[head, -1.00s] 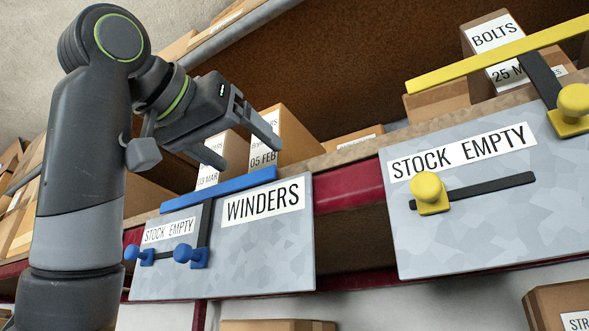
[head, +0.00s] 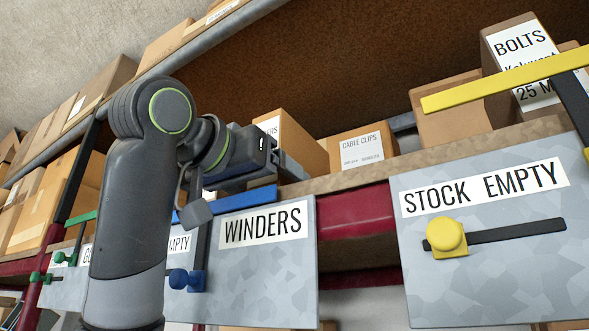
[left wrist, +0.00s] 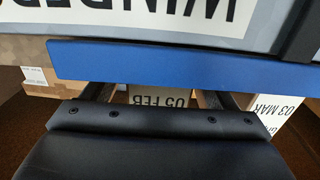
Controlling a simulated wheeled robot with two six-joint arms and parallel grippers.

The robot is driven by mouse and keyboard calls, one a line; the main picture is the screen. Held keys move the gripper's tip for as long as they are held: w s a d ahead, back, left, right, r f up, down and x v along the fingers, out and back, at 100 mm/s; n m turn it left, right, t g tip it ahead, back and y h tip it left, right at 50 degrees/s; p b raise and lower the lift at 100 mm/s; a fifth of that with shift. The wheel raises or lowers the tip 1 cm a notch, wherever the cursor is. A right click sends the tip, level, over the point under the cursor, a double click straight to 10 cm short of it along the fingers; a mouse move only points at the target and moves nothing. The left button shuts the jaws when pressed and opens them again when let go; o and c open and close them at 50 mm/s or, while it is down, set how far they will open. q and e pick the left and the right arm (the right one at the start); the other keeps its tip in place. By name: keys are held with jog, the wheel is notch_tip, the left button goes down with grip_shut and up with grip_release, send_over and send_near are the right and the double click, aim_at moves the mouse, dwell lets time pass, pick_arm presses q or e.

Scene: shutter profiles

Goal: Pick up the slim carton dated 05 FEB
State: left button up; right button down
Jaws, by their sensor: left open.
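The carton dated 05 FEB (head: 300,146) stands on the shelf behind the blue bar of the WINDERS panel; in the head view my left gripper hides its date. In the left wrist view its upside-down date label (left wrist: 160,97) shows between the fingers. My left gripper (left wrist: 155,93) is open, one finger on either side of that label; I cannot tell whether they touch the carton. A carton dated 03 MAR (left wrist: 286,108) stands just outside the finger at the right in the wrist view; my arm hides it in the head view. My right gripper is not in view.
The blue bar (left wrist: 180,62) runs close in front of the cartons. A CABLE CLIPS carton (head: 362,149) stands to the right. A yellow bar (head: 500,78) crosses before the BOLTS carton (head: 520,45). The STOCK EMPTY panel (head: 480,270) hangs at right.

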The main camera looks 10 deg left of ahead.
pick_arm(q)
jog(key=shift+s, duration=0.1)
jog(key=shift+c, duration=1.1)
jog(key=c, duration=1)
jog(key=shift+c, duration=0.7)
jog(key=shift+r, duration=0.15)
